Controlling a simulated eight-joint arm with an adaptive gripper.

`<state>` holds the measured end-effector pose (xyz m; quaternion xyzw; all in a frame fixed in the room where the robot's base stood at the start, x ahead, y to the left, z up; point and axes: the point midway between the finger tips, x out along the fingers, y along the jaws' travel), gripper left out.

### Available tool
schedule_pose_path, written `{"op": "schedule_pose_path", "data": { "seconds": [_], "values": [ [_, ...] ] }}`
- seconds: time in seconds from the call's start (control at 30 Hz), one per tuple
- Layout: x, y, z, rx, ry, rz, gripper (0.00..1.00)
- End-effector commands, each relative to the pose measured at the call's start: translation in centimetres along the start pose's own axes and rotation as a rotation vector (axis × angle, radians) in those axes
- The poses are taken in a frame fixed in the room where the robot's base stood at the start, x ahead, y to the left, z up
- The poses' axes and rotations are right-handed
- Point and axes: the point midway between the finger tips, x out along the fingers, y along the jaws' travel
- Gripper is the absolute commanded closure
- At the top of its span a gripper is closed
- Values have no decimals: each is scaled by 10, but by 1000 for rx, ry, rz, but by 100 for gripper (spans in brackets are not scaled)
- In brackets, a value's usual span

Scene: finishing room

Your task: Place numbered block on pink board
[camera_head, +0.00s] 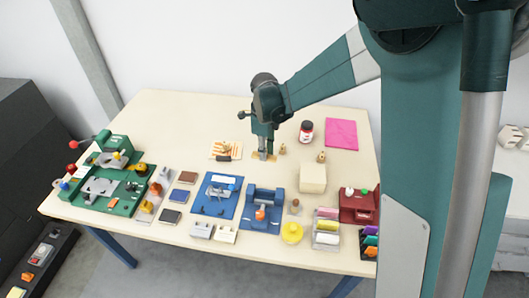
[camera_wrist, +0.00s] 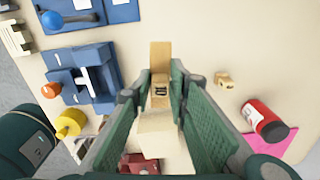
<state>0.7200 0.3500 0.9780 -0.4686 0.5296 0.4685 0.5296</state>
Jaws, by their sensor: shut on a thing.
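The pink board (camera_head: 341,133) lies flat at the back right of the table; part of it also shows at the lower right of the wrist view (camera_wrist: 288,143). My gripper (camera_head: 263,154) points down at the middle of the table, left of the board. In the wrist view its two green fingers (camera_wrist: 161,85) are shut on a tan numbered block (camera_wrist: 160,92) with a dark mark on its face. A tan wooden strip (camera_wrist: 160,55) shows just beyond the block. In the head view the block is mostly hidden by the fingers.
A dark jar with a red label (camera_head: 306,131) stands between my gripper and the board. Small wooden pieces (camera_head: 282,148) (camera_head: 321,156) and a cream block (camera_head: 312,178) are nearby. Blue fixtures (camera_head: 262,205) and a yellow cylinder (camera_head: 292,232) stand in front.

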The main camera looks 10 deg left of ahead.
Motion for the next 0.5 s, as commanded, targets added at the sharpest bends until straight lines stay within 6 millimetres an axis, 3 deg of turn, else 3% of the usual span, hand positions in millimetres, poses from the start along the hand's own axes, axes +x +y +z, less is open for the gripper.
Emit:
{"op": "schedule_pose_path", "data": {
  "seconds": [0.27, 0.5],
  "values": [
    [-1, 0, 0, 0, 0, 0, 94],
    [-16, 0, 0, 0, 0, 0, 94]
  ]
}}
